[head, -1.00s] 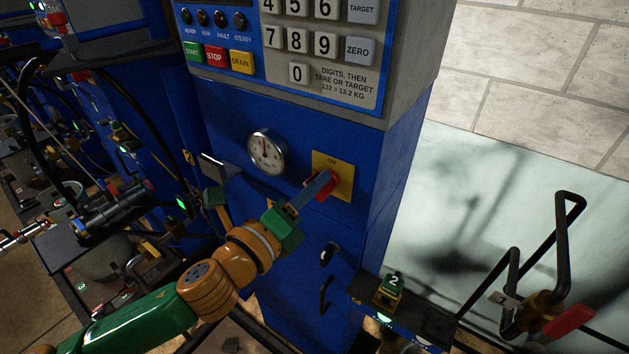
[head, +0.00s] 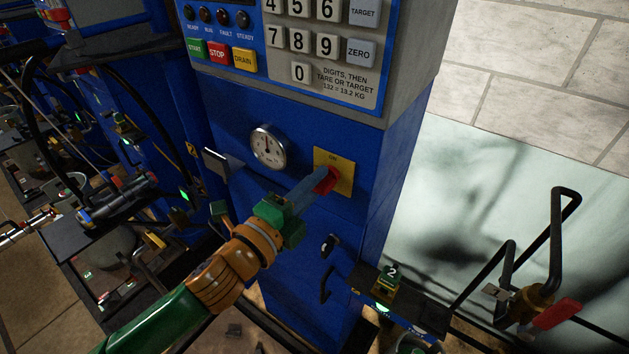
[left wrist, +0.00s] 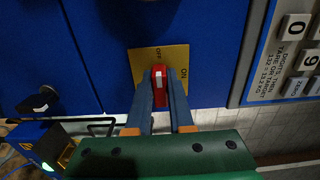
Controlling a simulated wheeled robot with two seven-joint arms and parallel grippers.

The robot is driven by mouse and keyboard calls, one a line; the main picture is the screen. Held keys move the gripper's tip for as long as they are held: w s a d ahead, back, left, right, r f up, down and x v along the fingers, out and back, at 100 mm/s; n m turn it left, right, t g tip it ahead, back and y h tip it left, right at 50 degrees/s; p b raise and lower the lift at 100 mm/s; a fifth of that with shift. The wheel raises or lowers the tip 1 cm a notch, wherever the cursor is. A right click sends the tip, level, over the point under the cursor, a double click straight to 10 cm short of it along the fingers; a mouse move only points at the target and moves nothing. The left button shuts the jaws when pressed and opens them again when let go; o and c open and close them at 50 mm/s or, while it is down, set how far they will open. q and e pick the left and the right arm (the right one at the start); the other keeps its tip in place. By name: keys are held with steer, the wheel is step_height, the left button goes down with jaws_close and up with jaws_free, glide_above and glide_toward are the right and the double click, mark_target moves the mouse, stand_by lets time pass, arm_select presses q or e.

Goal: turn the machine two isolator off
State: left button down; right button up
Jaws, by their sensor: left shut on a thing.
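The isolator is a red handle (head: 327,180) on a yellow plate (head: 346,177) on the blue machine front. In the left wrist view the red handle (left wrist: 159,86) lies between my finger ends, and the plate (left wrist: 141,64) reads OFF and ON. My left gripper (head: 318,187) is shut on the red handle; its two blue-grey fingers (left wrist: 160,98) close on it from both sides. My right gripper is not in view.
A round gauge (head: 268,147) and a metal flap (head: 218,163) are left of the isolator. The keypad panel (head: 300,40) juts out above. A black handle (head: 329,245) is below. A bent black lever (head: 560,240) stands at right.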

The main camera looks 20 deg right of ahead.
arm_select(q)
steer(key=shift+r, duration=0.15)
steer(key=c, duration=0.9)
jaws_free()
steer(key=shift+o, duration=0.5)
steer(key=shift+d, duration=0.2)
steer(key=shift+a, duration=0.1)
steer(key=b+v, duration=0.2)
steer(key=v, duration=0.5)
